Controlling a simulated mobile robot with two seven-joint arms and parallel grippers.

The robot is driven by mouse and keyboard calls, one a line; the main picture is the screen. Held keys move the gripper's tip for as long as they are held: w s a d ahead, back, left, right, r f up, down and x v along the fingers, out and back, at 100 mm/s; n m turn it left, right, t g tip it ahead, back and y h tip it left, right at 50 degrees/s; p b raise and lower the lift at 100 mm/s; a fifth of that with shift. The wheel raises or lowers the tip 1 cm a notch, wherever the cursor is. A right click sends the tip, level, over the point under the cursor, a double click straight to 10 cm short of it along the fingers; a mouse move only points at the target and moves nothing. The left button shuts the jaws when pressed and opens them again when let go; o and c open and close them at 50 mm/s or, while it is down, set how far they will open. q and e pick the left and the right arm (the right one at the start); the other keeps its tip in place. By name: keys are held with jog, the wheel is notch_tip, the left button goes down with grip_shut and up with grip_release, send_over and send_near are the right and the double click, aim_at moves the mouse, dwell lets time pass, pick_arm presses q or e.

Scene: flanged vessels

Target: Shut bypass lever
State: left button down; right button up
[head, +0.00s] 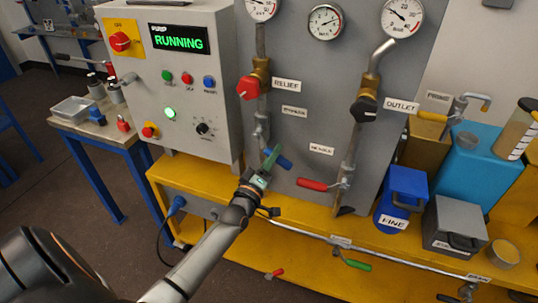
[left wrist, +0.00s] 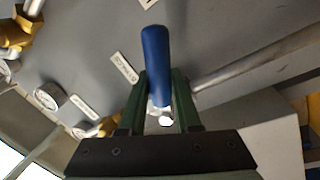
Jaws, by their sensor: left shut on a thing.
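The blue-handled lever (head: 284,162) sits on the left pipe low on the grey panel. It also shows in the left wrist view, where its blue grip (left wrist: 156,60) stands up between my green fingers. My left gripper (head: 267,166) is shut on this lever; in the left wrist view (left wrist: 159,100) the fingers lie on both sides of it near its base. A small label (head: 294,111) is above it, too small to read surely. My right gripper is not in view.
A red-handled lever (head: 312,184) is close to the right. Red RELIEF (head: 248,88) and black OUTLET (head: 363,109) knobs are above. The control box (head: 178,85) reads RUNNING. A yellow bench (head: 185,185) runs below; a blue container (head: 403,195) stands on it.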

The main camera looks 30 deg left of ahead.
pick_arm(q)
jog(key=r+n, duration=0.1)
jog(key=n, duration=0.2)
jog(key=shift+w+d+r+y+p, duration=0.1)
jog(key=shift+d+r+y+p, duration=0.25)
jog(key=shift+r+y+p, duration=0.05)
jog(key=shift+d+r+n+y+p, duration=0.1)
jog(key=shift+r+n+y+p, duration=0.3)
jog(key=shift+n, duration=0.7)
jog(key=shift+r+n+y+p, duration=0.15)
jog(key=shift+r+n, duration=0.4)
jog(key=shift+n, duration=0.55)
jog(key=c, duration=0.6)
grip_release()
jog(key=shift+f, duration=0.1)
jog(key=shift+s+d+f, duration=0.1)
jog(key=shift+s, duration=0.3)
jog(key=b+v, duration=0.1)
jog(key=v, duration=1)
jog(key=shift+s+b, duration=0.3)
jog(key=shift+d, duration=0.1)
